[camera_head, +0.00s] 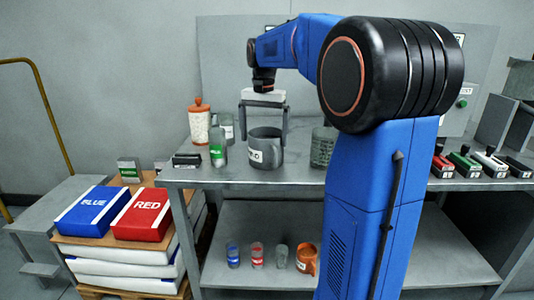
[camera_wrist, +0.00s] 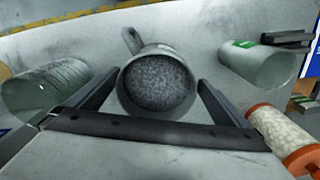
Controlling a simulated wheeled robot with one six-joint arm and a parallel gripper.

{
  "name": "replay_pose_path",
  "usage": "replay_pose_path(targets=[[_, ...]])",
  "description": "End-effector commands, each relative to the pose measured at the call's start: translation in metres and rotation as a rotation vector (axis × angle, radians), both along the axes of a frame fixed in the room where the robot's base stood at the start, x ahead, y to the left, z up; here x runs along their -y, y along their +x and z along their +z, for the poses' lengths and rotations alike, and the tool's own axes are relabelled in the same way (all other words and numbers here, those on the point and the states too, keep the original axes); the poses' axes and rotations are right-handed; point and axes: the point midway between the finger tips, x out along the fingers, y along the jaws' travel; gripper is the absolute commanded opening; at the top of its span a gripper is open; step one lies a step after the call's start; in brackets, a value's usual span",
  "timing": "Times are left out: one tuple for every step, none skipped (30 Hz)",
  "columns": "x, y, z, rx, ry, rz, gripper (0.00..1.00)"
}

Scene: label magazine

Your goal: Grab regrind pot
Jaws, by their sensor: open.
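A dark grey pot (camera_head: 264,150) with a white label stands on the upper bench top; the label is too small to read in full. I cannot confirm from it that this is the regrind pot. In the wrist view the grey pot (camera_wrist: 158,52) has a side handle and holds speckled grey granules. My gripper (camera_head: 264,136) is open, pointing down over the pot, with one finger to each side of it. The wrist view shows my gripper (camera_wrist: 159,80) straddling the pot, with gaps left between fingers and wall.
A green-labelled jar (camera_head: 218,152) and an orange-lidded jar (camera_head: 200,127) stand left of the pot. A clear jar (camera_head: 322,148) stands to its right, partly behind my arm. Several small cups and an orange mug (camera_head: 306,259) stand on the lower shelf.

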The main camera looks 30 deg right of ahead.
Motion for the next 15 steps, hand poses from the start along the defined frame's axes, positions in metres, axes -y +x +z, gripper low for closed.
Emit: replay_pose_path(targets=[[0.000,0.000,-0.005,-0.001,0.000,0.000,1.00],[0.000,0.000,-0.008,-0.001,0.000,0.000,1.00],[0.000,0.000,-0.010,0.000,0.000,0.000,1.00],[0.000,0.000,-0.011,0.000,0.000,0.000,1.00],[0.000,0.000,-0.012,0.000,0.000,0.000,1.00],[0.000,0.000,-0.014,0.000,0.000,0.000,1.00],[0.001,0.000,-0.016,0.000,0.000,0.000,1.00],[0.001,0.000,-0.018,-0.001,0.000,0.000,1.00],[0.002,0.000,-0.022,-0.001,0.000,0.000,1.00],[0.003,0.000,-0.026,-0.001,0.000,0.000,1.00],[0.004,0.000,-0.030,-0.002,0.001,0.000,1.00],[0.005,0.000,-0.036,-0.002,0.001,0.000,1.00],[0.006,0.000,-0.040,-0.002,0.001,0.000,1.00],[0.007,0.000,-0.044,-0.002,0.001,0.000,1.00],[0.007,0.000,-0.049,-0.002,0.001,0.000,1.00]])
